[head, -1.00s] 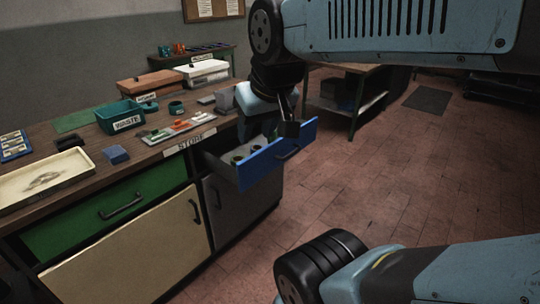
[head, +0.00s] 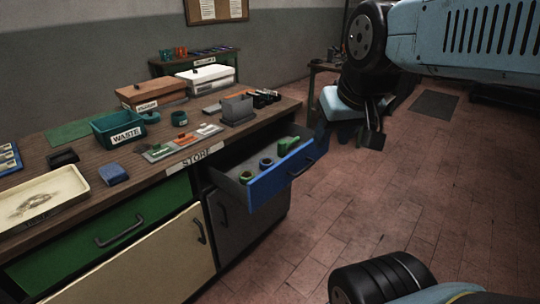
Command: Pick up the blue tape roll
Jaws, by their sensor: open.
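The blue drawer (head: 283,180) under the bench is pulled open. Inside it lie a green roll (head: 246,177) near the front left, a small dark blue roll (head: 266,163) behind it, and a green piece (head: 288,146) at the right end. The dark blue roll looks like the blue tape roll, but it is small in view. My gripper (head: 348,132) is open and empty, in the air to the right of the drawer, apart from it and from the rolls.
The bench top (head: 95,160) holds a teal WASTE bin (head: 118,130), teal rolls (head: 179,118), a grey box (head: 237,108), a cream tray (head: 45,195) and a blue block (head: 114,174). Lidded boxes (head: 206,80) stand at the back. The tiled floor (head: 330,220) right of the drawer is clear.

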